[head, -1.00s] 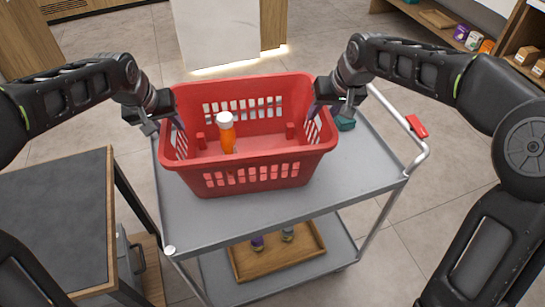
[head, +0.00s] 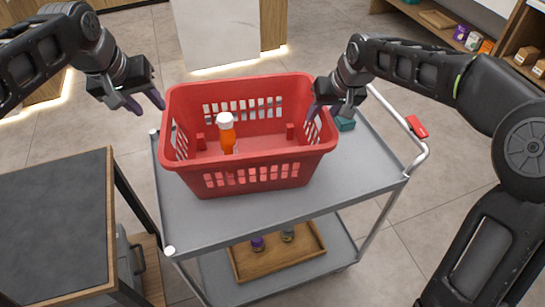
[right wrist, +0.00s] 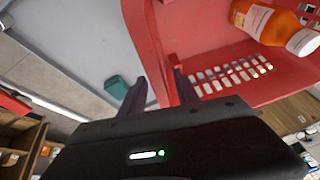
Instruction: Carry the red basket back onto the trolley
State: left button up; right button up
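The red basket (head: 250,156) stands upright on the top shelf of the grey trolley (head: 245,212). An orange bottle with a white cap (head: 227,138) stands inside it; in the right wrist view the bottle (right wrist: 268,20) shows at the top right. My left gripper (head: 145,103) is open and empty, left of the basket and apart from it. My right gripper (head: 321,112) is at the basket's right rim. In the right wrist view its two fingers stand apart, one on each side of the basket wall (right wrist: 158,55), and look open.
A small teal item (head: 345,123) lies on the trolley top right of the basket. The lower shelf carries a wooden tray (head: 278,262) with small bottles. A dark-topped counter (head: 55,215) stands at the left. The trolley's handle with a red part (head: 417,126) is at the right.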

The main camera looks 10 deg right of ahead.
dwell(0.3)
jog(key=v, duration=1.2)
